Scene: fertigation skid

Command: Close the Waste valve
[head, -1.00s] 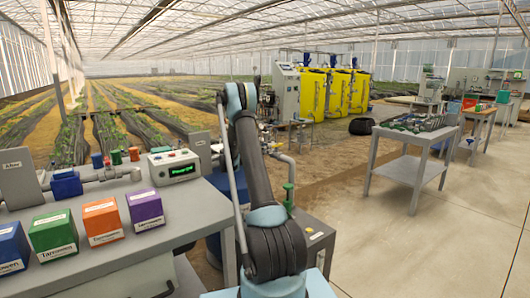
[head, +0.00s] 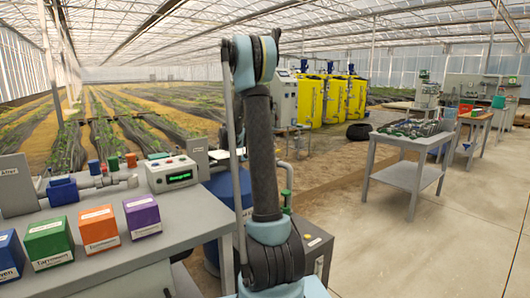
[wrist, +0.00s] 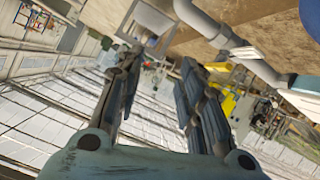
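I cannot pick out the Waste valve by its label in either view. A grey pipe run with a blue fitting (head: 62,191) lies at the left on the bench in the head view. A green-topped fitting (head: 286,199) stands on a pipe just right of my arm. In the wrist view a grey pipe with a bend (wrist: 203,22) crosses the top, beyond the fingertips. My gripper (wrist: 160,65) shows in the wrist view with its two dark fingers apart and nothing between them. In the head view my gripper is not visible.
A control box with a green display (head: 172,173) and several coloured boxes, one purple (head: 142,216), stand on the grey bench (head: 190,222). Yellow tanks (head: 335,99) stand behind. A grey cart (head: 405,176) is at the right. The concrete floor (head: 440,255) in front is clear.

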